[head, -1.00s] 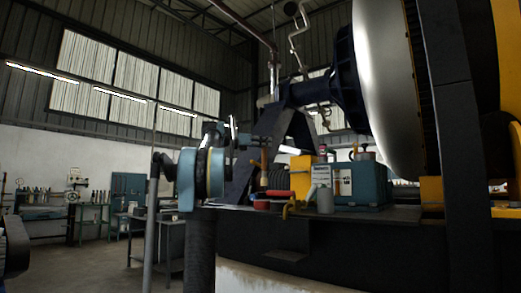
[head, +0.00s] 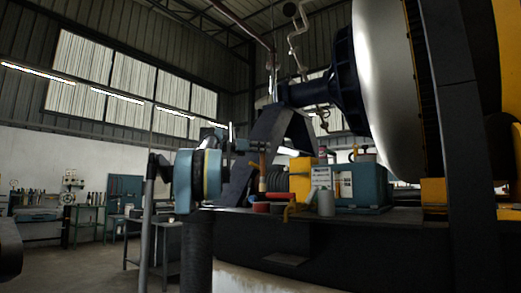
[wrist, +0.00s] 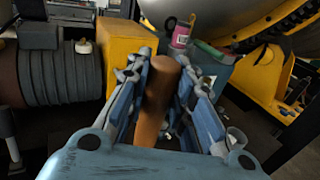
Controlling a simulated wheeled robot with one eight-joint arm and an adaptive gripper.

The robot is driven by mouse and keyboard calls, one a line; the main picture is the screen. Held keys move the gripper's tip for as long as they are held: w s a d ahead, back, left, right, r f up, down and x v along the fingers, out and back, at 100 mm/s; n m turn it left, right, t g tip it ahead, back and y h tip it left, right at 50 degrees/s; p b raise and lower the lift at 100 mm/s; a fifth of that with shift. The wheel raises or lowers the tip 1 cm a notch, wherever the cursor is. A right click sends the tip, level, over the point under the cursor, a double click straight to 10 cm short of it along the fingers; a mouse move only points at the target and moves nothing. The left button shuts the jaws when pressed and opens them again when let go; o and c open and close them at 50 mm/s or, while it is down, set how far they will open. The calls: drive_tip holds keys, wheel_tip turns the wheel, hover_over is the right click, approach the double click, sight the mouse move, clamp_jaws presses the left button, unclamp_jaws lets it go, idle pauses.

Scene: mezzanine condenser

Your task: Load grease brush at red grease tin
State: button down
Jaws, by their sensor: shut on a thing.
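My gripper (wrist: 165,62) is shut on the grease brush (wrist: 158,100), whose brown-orange handle shows between the blue-grey fingers in the wrist view. The brush's bristle end is hidden there. A small, low red tin (head: 261,207), apparently the red grease tin, sits on the bench top just below the brush. The brush end appears apart from it, though depth is hard to judge. The tin cannot be made out in the wrist view.
A longer red object (head: 278,195) lies close beside the tin. A grey cylinder (head: 325,203), a yellow block (head: 302,178) and a teal box (head: 362,188) stand to the right. In the wrist view a ribbed dark coil (wrist: 62,85) and a pink-labelled bottle (wrist: 181,38) stand nearby.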

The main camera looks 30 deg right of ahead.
drive_tip(key=shift+f, duration=2.7)
idle(0.6)
drive_tip(key=shift+r, duration=3.55)
